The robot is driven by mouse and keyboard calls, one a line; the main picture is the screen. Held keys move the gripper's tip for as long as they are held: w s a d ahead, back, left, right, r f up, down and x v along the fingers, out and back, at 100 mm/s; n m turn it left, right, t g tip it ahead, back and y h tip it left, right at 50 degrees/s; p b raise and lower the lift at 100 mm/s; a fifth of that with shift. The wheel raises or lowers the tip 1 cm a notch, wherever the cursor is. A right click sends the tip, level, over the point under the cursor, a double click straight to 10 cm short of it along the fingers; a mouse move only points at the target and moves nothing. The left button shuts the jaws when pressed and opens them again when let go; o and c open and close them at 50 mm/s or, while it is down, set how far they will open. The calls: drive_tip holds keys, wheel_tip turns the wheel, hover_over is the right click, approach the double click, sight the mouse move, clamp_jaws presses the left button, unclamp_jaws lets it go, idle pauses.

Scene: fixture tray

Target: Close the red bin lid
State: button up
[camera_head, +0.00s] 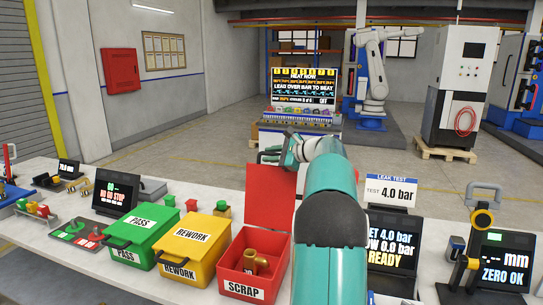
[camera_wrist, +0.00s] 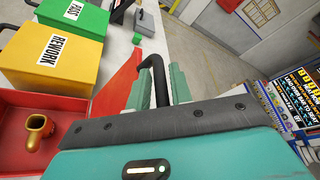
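The red SCRAP bin (camera_head: 251,262) stands on the table with its red lid (camera_head: 268,192) raised upright at the back. In the wrist view the lid (camera_wrist: 119,84) shows edge-on beside its black handle (camera_wrist: 157,72). My gripper (camera_head: 274,148) is at the lid's top edge in the head view. In the wrist view my gripper's teal fingers (camera_wrist: 160,80) stand on both sides of the handle with a small gap. They look open around it; whether either finger touches it is hard to tell. The far part of the handle is hidden behind my gripper.
The yellow REWORK bin (camera_head: 190,250) and green PASS bin (camera_head: 141,236) stand to the left, lids shut. A leak-test display (camera_head: 392,245) stands to the right, close to my arm.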

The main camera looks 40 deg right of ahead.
clamp_jaws()
